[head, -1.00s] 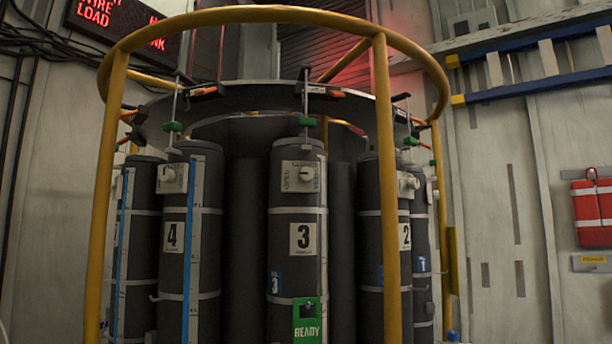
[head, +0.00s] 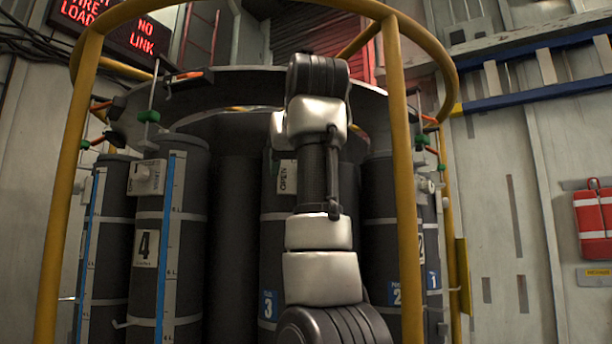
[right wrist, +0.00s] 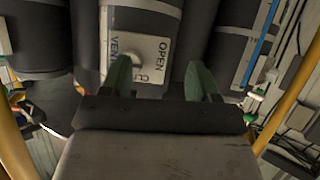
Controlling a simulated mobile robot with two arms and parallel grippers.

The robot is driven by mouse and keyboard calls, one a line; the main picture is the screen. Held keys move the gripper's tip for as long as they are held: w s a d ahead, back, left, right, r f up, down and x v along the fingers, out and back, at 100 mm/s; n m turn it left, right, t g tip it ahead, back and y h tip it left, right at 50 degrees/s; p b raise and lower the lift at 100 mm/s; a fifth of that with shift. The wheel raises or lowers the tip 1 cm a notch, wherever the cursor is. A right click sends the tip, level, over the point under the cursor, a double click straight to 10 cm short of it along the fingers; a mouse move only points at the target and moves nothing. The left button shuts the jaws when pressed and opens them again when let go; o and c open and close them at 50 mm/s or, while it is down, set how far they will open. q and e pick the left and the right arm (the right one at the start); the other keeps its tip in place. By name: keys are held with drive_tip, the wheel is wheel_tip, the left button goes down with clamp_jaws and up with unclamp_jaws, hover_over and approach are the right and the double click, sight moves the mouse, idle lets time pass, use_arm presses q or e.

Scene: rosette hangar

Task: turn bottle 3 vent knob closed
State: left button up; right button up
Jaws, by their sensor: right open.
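Bottle 3 (head: 268,225) is a dark grey cylinder with pale bands at the middle of the head view. My right arm stands in front of it and hides its vent knob and most of the vent plate; a strip reading OPEN (head: 287,177) shows. My left gripper is not in view.
Bottle 4 (head: 145,275) with a blue scale strip stands to the left, bottle 2 (head: 388,230) to the right. A yellow rail frame (head: 398,180) encircles the rosette, with a post close right of my arm.

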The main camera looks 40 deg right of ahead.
drive_tip(key=s+d+r, duration=0.1)
drive_tip(key=s+r, duration=0.4)
drive_tip(key=s, duration=0.1)
use_arm(q)
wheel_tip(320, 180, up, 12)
drive_tip(key=p, duration=1.2)
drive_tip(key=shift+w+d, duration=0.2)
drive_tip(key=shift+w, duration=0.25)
use_arm(e)
drive_tip(key=x, duration=1.1)
drive_tip(key=shift+m+t, duration=0.3)
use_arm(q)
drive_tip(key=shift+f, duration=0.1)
use_arm(e)
drive_tip(key=shift+r, duration=0.1)
drive_tip(key=c, duration=0.9)
